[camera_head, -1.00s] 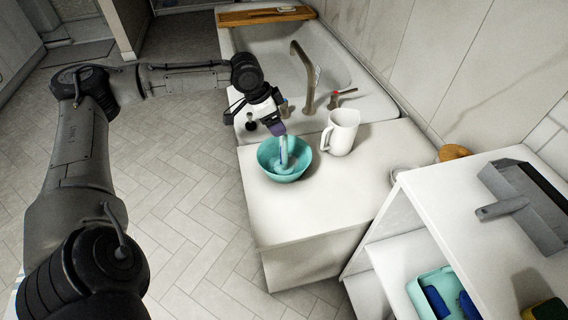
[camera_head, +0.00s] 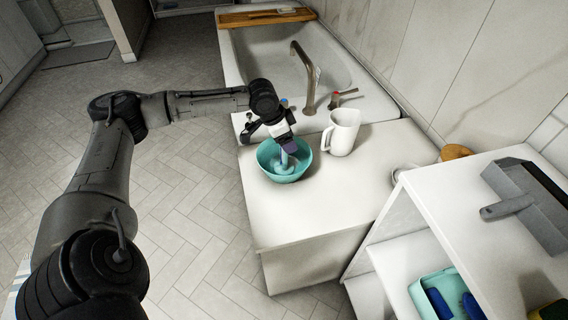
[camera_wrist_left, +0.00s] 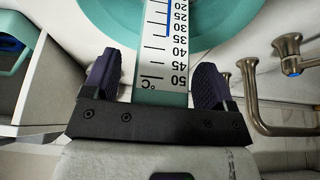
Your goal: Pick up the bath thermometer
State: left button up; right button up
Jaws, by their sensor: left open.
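The bath thermometer (camera_wrist_left: 165,50) is a flat teal strip with a white numbered scale in the left wrist view. Its upper end, by the 50 mark, lies between the two purple-padded fingers of my left gripper (camera_wrist_left: 157,85). The fingers are apart, with a gap on each side of it. In the head view the left gripper (camera_head: 288,146) is over the teal bowl (camera_head: 284,178), and the thermometer (camera_head: 285,160) shows below it, standing in the bowl. The bowl also shows in the left wrist view (camera_wrist_left: 112,18). My right gripper is in no view.
A white pitcher (camera_head: 344,132) stands on the white counter (camera_head: 300,215), close to the bowl's right. Behind are the tub's faucet (camera_head: 308,75) and a wooden board (camera_head: 265,16). A shelf (camera_head: 440,190) with a grey dustpan (camera_head: 525,205) is at right. The counter's front is clear.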

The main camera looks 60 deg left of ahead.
pick_arm(q)
jog(key=c, duration=1.3)
jog(key=shift+r, duration=0.1)
jog(key=shift+c, duration=0.2)
